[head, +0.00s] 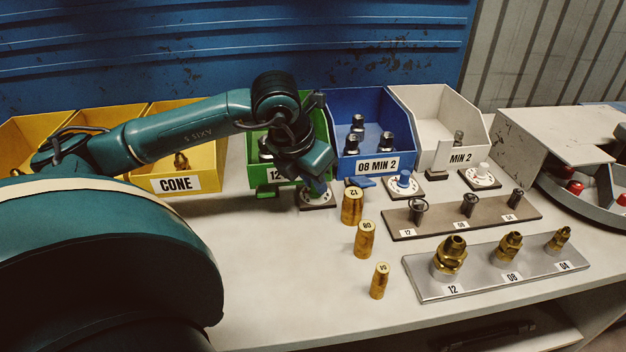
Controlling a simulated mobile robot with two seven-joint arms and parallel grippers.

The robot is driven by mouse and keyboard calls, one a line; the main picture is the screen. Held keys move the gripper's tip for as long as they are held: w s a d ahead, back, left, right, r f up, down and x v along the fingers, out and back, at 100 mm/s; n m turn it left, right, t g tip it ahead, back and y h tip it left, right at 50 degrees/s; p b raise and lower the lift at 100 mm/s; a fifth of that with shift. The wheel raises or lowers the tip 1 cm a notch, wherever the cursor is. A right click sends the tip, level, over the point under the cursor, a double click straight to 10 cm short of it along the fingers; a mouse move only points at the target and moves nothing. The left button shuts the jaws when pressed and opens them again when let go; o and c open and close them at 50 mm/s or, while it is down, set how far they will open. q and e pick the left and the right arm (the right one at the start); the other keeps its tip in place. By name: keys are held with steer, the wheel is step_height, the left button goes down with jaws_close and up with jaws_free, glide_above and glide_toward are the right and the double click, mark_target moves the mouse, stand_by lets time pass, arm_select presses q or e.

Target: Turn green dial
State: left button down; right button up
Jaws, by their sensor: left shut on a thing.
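The green dial's round white scale on a dark square base (317,199) stands on the bench in front of the green bin (318,125). The knob itself is mostly hidden by my left gripper (316,184). That gripper points down over the dial from above and is shut on the knob. A blue dial (404,182) and a white dial (482,174) stand to the right, each on its own base. My right gripper is not in view.
Yellow bins (192,158), a blue bin (375,125) and a white bin (445,120) line the back. Brass cylinders (365,240) stand just right of the dial. A dark rack (440,222) and a silver rack (490,282) hold fittings. The bench (290,270) is clear in front.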

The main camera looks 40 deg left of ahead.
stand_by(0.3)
arm_select(q)
steer(key=c, duration=1.3)
jaws_free()
steer(key=shift+c, duration=0.2)
steer(key=p+v, duration=0.1)
steer(key=v, duration=1.2)
